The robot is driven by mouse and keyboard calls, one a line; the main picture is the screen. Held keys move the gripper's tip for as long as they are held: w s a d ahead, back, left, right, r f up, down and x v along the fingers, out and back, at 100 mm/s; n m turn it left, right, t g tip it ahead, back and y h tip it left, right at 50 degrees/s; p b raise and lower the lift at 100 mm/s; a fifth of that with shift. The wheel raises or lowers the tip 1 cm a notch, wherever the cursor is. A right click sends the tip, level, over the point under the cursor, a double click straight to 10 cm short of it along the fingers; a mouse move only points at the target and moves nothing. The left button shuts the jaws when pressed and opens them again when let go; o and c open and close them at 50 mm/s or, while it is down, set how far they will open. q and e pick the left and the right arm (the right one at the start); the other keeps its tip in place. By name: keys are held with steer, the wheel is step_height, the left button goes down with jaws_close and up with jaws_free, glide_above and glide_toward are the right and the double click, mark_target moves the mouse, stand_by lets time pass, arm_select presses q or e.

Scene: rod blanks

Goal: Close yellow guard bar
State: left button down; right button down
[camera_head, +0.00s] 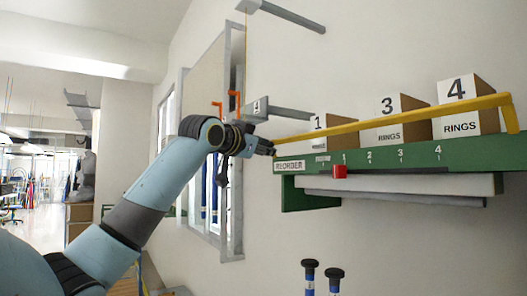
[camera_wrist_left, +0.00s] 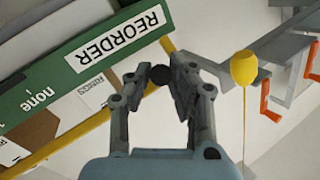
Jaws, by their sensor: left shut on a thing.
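The yellow guard bar (camera_head: 405,119) runs across the front of the boxes above the green shelf (camera_head: 400,158). It is higher at the right, where it bends down, and slopes down to my left gripper (camera_head: 270,148) at the shelf's left end. In the left wrist view the bar (camera_wrist_left: 50,150) passes behind my left gripper (camera_wrist_left: 160,78). Its fingers are shut on a dark round knob (camera_wrist_left: 158,76) by the bar's left end. How the knob joins the bar is hidden by the fingers. My right gripper is not in view.
Ring boxes (camera_head: 462,107) stand behind the bar. A red marker (camera_head: 339,171) sits on the shelf's numbered front edge. Grey brackets with orange handles (camera_head: 234,98) are on the wall at left. Two blue-and-black topped rods (camera_head: 310,272) stand below.

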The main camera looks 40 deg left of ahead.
mark_target(272, 141)
arm_select(q)
steer(key=g, duration=0.1)
steer(key=r+m+g, duration=0.1)
steer(key=w+r+g, duration=0.1)
steer(key=g, duration=0.1)
steer(key=shift+d+r, duration=0.15)
steer(key=shift+d, duration=0.15)
steer(key=g, duration=0.1)
steer(key=w+m+g+y, duration=0.1)
steer(key=g, duration=0.1)
steer(key=shift+d+r, duration=0.15)
steer(key=shift+r, duration=0.25)
steer(key=shift+g, duration=0.3)
steer(key=shift+r+m, duration=0.1)
steer(key=shift+m, duration=0.2)
steer(key=c, duration=1.6)
jaws_free()
steer(key=o, duration=0.4)
steer(key=shift+w+d, duration=0.1)
steer(key=shift+w, duration=0.1)
